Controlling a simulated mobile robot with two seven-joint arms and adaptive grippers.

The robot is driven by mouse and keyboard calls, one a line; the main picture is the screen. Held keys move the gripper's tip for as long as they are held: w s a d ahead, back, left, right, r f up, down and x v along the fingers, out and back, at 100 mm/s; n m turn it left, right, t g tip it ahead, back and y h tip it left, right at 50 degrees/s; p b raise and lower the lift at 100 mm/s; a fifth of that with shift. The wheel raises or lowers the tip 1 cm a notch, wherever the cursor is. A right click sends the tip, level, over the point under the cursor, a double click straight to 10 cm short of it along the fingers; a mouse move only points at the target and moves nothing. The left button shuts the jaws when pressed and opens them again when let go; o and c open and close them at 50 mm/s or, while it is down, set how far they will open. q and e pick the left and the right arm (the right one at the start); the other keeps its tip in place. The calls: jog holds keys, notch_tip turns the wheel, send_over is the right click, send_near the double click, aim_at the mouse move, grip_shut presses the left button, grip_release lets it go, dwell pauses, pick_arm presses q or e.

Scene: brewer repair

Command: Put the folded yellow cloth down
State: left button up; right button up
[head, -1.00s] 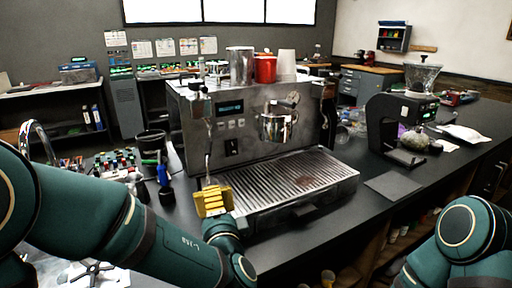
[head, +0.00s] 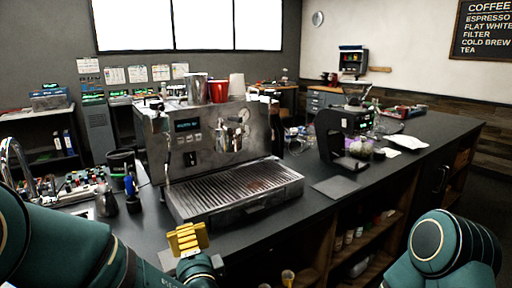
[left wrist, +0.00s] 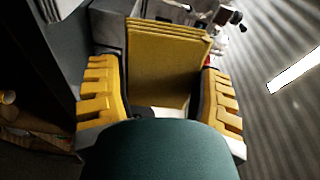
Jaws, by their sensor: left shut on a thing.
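The folded yellow cloth (left wrist: 165,65) stands between the two yellow ridged fingers of my left gripper (left wrist: 160,105) in the left wrist view. Its layered folds show along the top edge. The left gripper is shut on it. In the head view, my left gripper (head: 188,240) is at the lower left, in front of the espresso machine's drip tray and near the counter's front edge. I cannot tell the cloth from the yellow fingers there. Only a link of my right arm shows at the lower right; its gripper is out of view.
The espresso machine (head: 160,150) with its ribbed drip tray (head: 235,187) fills the counter's middle left. A grinder (head: 330,135) and a flat dark mat (head: 336,187) are to its right. Bare counter (head: 285,220) lies in front. Open shelves (head: 345,255) are below the edge.

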pick_arm(q)
jog(key=s+a+f, duration=0.1)
jog(key=f, duration=0.9)
jog(key=s+a+f+n+y, duration=0.1)
jog(key=a+f, duration=0.1)
jog(key=f, duration=0.9)
jog(key=shift+s+f+g+y, duration=0.25)
jog(key=shift+g+y, duration=0.05)
jog(key=shift+g, duration=0.1)
pick_arm(e)
jog(key=shift+w+a+f, duration=0.1)
jog(key=shift+w+a, duration=0.05)
jog(key=shift+w, duration=0.15)
pick_arm(q)
jog(key=shift+a, duration=0.1)
